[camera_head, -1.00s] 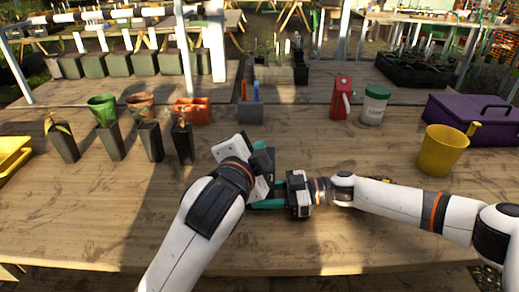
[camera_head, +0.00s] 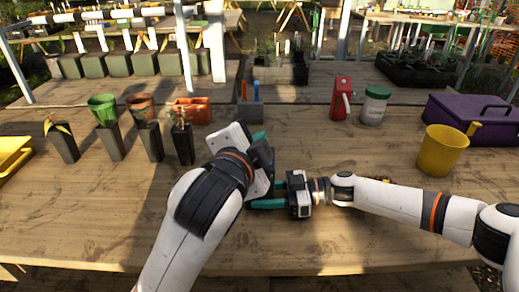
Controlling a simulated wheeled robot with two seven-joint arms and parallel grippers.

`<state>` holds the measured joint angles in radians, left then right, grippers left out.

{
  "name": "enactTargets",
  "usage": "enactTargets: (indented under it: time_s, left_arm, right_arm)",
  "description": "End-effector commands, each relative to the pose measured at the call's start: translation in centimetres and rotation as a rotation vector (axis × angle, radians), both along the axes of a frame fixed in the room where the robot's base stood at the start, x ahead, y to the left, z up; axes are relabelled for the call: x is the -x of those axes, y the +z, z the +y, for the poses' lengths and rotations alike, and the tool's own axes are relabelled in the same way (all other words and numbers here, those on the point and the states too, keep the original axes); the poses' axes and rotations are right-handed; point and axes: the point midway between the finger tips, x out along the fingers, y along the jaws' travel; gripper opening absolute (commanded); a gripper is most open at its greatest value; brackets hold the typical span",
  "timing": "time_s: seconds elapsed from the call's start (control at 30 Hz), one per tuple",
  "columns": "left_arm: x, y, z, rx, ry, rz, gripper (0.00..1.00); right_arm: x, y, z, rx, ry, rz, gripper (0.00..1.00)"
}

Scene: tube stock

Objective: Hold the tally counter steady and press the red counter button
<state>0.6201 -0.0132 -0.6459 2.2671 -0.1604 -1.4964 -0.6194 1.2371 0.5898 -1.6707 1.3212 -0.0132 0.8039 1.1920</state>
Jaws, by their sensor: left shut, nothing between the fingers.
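I cannot make out the tally counter or its red button; my grippers and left wrist cover the middle of the table where they meet. My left gripper (camera_head: 259,138) is above the table centre, with a bit of teal finger showing past its dark body; it is shut and empty. My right gripper (camera_head: 268,203) reaches in from the right, low over the table, its teal fingers pointing left beneath and beside my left wrist. Its fingertips are partly hidden behind my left wrist, so I cannot tell whether anything is between them.
Tall dark pots with seedlings (camera_head: 182,144) stand at left, with an orange tray (camera_head: 192,110) behind. A grey holder (camera_head: 250,114), red container (camera_head: 341,98) and white jar with green lid (camera_head: 373,106) stand behind. A yellow pot (camera_head: 442,151) and purple box (camera_head: 482,120) are right. The front table is clear.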

Motion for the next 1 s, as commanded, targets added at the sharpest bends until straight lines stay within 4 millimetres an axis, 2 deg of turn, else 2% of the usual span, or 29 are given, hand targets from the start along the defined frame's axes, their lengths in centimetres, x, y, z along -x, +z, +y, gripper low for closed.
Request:
enactTargets:
  time_s: [0.17, 0.2, 0.33, 0.67, 0.77, 1.0]
  left_arm:
    - [0.0, 0.0, 0.0, 0.000, 0.000, 0.000, 0.00]
    - [0.0, 0.0, 0.0, 0.000, 0.001, 0.000, 0.00]
    - [0.0, 0.0, 0.0, 0.000, 0.000, 0.000, 0.00]
    - [0.0, 0.0, 0.0, 0.000, 0.001, 0.000, 0.00]
    - [0.0, 0.0, 0.0, 0.000, 0.000, 0.000, 0.00]
    - [0.0, 0.0, 0.0, 0.000, 0.000, 0.000, 0.00]
  right_arm:
    - [0.0, 0.0, 0.0, 0.000, 0.000, 0.000, 0.29]
    - [0.0, 0.0, 0.0, 0.000, 0.000, 0.000, 0.47]
    - [0.0, 0.0, 0.0, 0.000, 0.000, 0.000, 0.67]
    - [0.0, 0.0, -0.3, 0.000, -0.002, 0.000, 0.67]
    - [-0.1, 0.1, -1.4, 0.001, -0.003, 0.001, 0.67]
    - [-0.1, 0.6, -6.3, 0.001, -0.005, 0.000, 0.67]
